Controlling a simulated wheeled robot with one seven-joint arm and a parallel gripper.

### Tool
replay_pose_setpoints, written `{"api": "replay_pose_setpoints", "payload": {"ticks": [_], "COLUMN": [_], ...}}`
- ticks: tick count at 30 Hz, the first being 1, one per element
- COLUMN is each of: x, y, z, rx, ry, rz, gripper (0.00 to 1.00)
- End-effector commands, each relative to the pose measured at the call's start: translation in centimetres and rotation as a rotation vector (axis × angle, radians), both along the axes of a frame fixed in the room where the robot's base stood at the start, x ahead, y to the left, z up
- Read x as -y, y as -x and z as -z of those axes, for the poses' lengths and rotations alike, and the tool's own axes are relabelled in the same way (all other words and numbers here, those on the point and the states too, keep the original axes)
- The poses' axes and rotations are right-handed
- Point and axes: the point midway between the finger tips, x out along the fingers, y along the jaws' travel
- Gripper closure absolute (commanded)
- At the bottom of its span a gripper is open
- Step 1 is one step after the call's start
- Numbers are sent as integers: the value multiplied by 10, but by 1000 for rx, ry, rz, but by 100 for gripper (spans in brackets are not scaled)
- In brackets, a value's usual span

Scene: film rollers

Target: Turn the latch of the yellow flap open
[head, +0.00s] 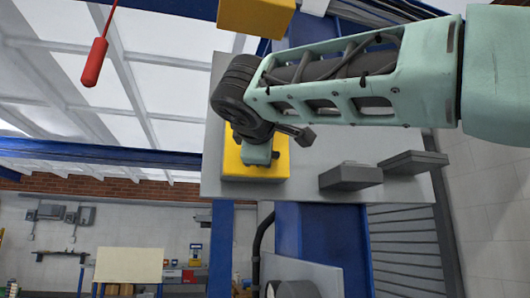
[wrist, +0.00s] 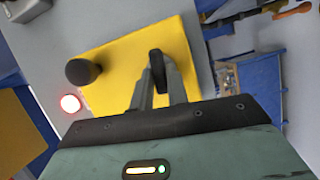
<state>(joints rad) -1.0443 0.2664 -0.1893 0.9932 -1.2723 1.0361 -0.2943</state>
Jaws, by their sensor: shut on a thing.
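The yellow flap (head: 278,158) is on a grey panel, partly hidden behind my arm in the head view. In the wrist view the yellow flap (wrist: 118,62) lies tilted, with a round black knob (wrist: 83,72) near its left edge. A dark, narrow latch (wrist: 156,62) stands over the flap's right part. My gripper (wrist: 158,78) is shut on the latch, with its fingers close together around it. In the head view my gripper's hand is in front of the flap, and its fingertips and the latch cannot be made out.
A lit lamp (wrist: 70,103) with a red rim sits beside the flap. Two grey blocks (head: 350,177) (head: 413,163) stick out of the grey panel (head: 330,145) to the right. Another yellow box (head: 256,14) is above. A red handle (head: 95,62) hangs at the upper left.

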Motion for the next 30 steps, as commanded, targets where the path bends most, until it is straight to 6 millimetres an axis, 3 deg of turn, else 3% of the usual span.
{"api": "replay_pose_setpoints", "payload": {"ticks": [9, 10, 12, 23, 30], "x": [-1, -1, -1, -1, -7], "y": [0, 0, 0, 5, 47], "z": [0, 1, 0, 1, 2], "rx": [-1, -1, -1, -1, 0], "ry": [0, 0, 0, -1, -3], "rz": [-2, -2, -2, -2, -7], "gripper": [100, 76, 64, 64, 64]}}
